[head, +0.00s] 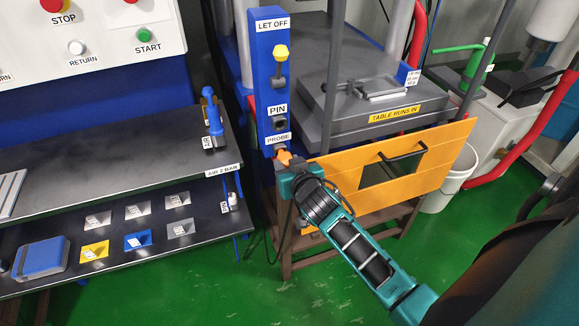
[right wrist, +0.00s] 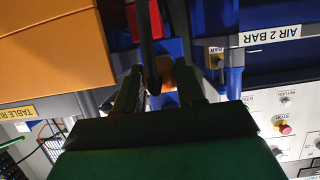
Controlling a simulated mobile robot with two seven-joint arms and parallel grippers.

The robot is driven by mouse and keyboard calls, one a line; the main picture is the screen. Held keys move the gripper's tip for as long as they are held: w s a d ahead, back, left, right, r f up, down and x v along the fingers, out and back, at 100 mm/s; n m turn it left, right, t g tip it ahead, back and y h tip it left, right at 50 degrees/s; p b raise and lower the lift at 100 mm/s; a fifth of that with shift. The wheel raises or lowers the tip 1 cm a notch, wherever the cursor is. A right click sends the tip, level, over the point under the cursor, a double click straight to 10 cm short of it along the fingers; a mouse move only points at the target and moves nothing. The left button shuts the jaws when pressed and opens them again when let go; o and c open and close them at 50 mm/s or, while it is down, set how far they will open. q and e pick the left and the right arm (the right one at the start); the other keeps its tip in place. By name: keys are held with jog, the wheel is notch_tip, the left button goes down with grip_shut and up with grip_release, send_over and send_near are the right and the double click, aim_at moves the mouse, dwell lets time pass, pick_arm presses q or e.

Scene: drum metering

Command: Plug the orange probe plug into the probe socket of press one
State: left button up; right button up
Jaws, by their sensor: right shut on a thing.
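The orange probe plug (head: 284,157) is at the front of the blue post (head: 267,80), just below the PROBE label (head: 278,139). My right gripper (head: 287,166) is shut on it. The probe socket is hidden behind the plug and gripper, so I cannot tell whether the plug is in it or just in front. In the right wrist view, the orange plug (right wrist: 166,72) shows between the two dark fingers (right wrist: 160,88), with blue behind it. A dark cable hangs below the gripper. My left gripper is not in view.
An orange guard panel (head: 435,160) with a handle stands right beside my right arm. The post also carries a PIN opening (head: 279,122) and a yellow-knobbed LET OFF lever (head: 281,55). A dark shelf bench (head: 110,150) stands at left. Green floor is open in front.

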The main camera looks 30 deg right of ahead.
jog(key=shift+w+d, duration=0.2)
jog(key=shift+w, duration=0.6)
jog(key=o, duration=1.2)
jog(key=shift+o, duration=0.2)
jog(key=p+v, duration=0.1)
jog(key=v, duration=1.2)
